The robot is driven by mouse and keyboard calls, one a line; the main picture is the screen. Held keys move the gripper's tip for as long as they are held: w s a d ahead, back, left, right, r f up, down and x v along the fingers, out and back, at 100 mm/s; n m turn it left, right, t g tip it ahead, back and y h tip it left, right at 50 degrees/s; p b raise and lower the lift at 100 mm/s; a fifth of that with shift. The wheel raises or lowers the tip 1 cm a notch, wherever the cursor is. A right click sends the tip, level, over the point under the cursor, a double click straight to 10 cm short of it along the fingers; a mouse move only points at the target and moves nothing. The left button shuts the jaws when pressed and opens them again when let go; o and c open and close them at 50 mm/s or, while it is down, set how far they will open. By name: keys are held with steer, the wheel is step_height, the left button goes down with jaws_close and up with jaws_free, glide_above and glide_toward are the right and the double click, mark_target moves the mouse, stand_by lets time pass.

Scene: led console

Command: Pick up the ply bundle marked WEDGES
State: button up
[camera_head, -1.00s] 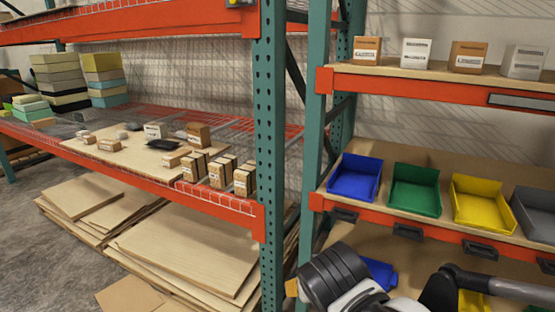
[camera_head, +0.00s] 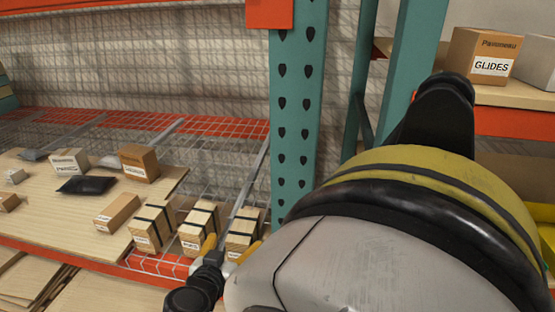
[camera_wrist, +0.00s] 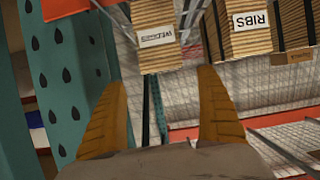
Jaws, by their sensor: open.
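The ply bundle marked WEDGES (camera_head: 240,222) stands upright at the right end of a row on the wire shelf, beside the teal post. It is a stack of ply with a dark strap. In the wrist view the WEDGES bundle (camera_wrist: 158,17) appears upside down, ahead of and between my fingertips; its label is partly readable. My gripper (camera_head: 229,248) is open and empty in front of it, with yellow-orange fingers. In the wrist view my gripper (camera_wrist: 160,82) shows a gap between the fingers and the bundle. My arm hides part of the scene in the head view.
The RIBS bundle (camera_wrist: 247,42) stands close beside WEDGES; another strapped bundle (camera_head: 152,228) is further left. A teal perforated post (camera_head: 297,110) rises close on the right. A plywood sheet (camera_head: 75,213) holds small boxes and a black packet (camera_head: 86,185).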

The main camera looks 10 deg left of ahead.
steer(key=x, duration=0.2)
steer(key=shift+w+d+f+b, duration=0.15)
steer(key=shift+w+f+b, duration=0.1)
steer(key=shift+w+b, duration=0.05)
steer(key=x, duration=0.2)
steer(key=b+x, duration=0.1)
steer(key=x, duration=0.1)
steer(key=b+x, duration=0.1)
steer(key=x, duration=0.1)
steer(key=shift+w+a+r, duration=0.25)
steer(key=shift+a+r, duration=0.05)
steer(key=shift+a, duration=0.1)
steer(key=shift+r, duration=0.1)
steer(key=c, duration=1.5)
